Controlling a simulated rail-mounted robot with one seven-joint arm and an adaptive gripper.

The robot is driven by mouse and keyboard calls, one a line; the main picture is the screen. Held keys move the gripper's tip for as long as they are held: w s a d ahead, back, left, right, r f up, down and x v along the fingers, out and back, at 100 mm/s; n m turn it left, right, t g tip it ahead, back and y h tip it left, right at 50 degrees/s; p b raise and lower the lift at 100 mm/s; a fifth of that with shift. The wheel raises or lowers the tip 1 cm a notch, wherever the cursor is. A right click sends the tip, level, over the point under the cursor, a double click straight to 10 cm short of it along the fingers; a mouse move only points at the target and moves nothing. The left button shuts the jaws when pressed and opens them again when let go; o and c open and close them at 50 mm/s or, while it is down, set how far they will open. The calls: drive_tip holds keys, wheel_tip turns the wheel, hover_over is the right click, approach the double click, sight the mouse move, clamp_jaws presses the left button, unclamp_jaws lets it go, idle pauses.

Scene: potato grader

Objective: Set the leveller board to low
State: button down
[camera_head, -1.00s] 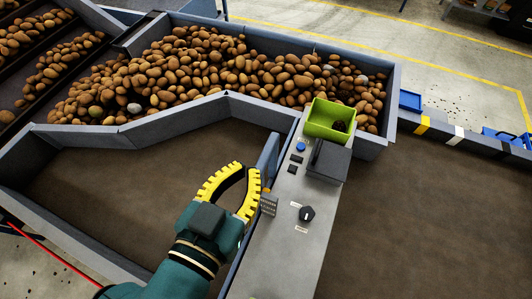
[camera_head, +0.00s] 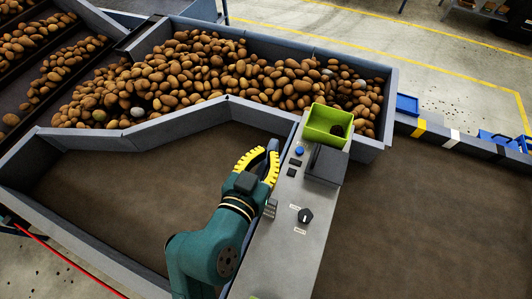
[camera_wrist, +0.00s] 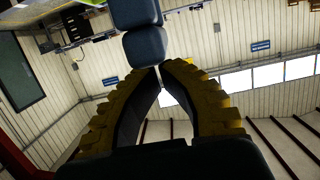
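My gripper (camera_head: 267,151) is beside the left edge of the grey control console (camera_head: 265,262), over the brown belt. Its yellow ridged fingers arch together at the tips, with only a thin gap in the wrist view (camera_wrist: 161,70), and nothing shows between them. A narrow blue upright board (camera_head: 274,143) stands at the console's left edge, mostly hidden behind the fingers; I cannot tell if they touch. I cannot tell whether it is the leveller board, nor its setting. A dark rounded block (camera_wrist: 145,46) shows just beyond the fingertips in the wrist view.
A potato-filled trough (camera_head: 389,92) lies behind. The brown belt (camera_head: 120,190) to the left is clear.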

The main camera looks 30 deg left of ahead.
sight(266, 167)
wheel_tip(266, 167, down, 5)
drive_tip(key=b, duration=0.4)
drive_tip(key=shift+f+b, duration=0.15)
drive_tip(key=shift+b, duration=0.15)
drive_tip(key=shift+r, duration=0.2)
